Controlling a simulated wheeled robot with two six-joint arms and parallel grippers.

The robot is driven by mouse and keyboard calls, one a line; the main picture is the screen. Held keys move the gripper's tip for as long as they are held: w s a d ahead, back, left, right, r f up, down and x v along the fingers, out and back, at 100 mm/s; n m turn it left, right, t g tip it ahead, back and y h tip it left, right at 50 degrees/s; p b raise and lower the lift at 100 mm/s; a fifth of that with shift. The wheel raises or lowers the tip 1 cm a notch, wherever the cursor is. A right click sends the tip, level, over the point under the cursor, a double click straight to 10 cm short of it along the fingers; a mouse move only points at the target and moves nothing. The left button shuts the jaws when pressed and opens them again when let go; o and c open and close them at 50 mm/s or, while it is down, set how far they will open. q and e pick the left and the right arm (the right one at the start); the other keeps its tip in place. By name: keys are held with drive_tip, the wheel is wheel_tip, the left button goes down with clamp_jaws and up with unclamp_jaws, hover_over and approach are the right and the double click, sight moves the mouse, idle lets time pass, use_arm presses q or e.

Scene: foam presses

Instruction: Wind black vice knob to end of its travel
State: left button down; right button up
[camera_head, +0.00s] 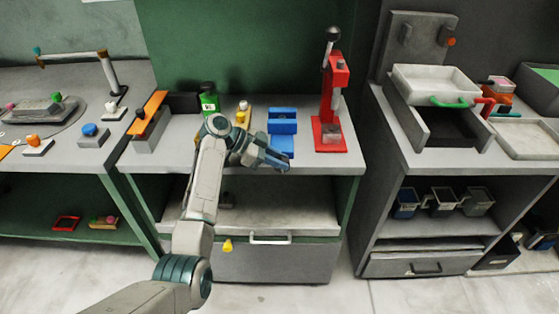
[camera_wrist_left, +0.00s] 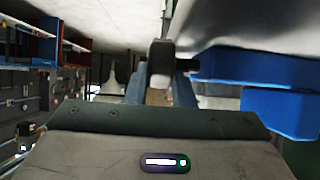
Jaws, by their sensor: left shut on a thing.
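The blue vice (camera_head: 283,120) stands on the grey worktop of the middle bench. In the left wrist view its blue body (camera_wrist_left: 265,72) fills the right side. The black vice knob (camera_wrist_left: 160,62) shows there at the fingertips, with a short dark shaft running right towards the blue body. My left gripper (camera_head: 274,161) reaches in at the bench's front edge, just in front of the vice. Its fingers (camera_wrist_left: 160,82) are shut on the knob. The gripper hides the knob in the head view. My right gripper is in neither view.
A red press (camera_head: 328,125) with a black-topped lever stands right of the vice. A green item (camera_head: 209,103) and an orange-topped grey block (camera_head: 150,130) are to the left. A grey drawer (camera_head: 270,262) is below the worktop.

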use_arm(q)
drive_tip(key=shift+r, duration=0.1)
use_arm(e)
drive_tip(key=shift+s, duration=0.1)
use_arm(q)
drive_tip(key=c, duration=1.5)
unclamp_jaws()
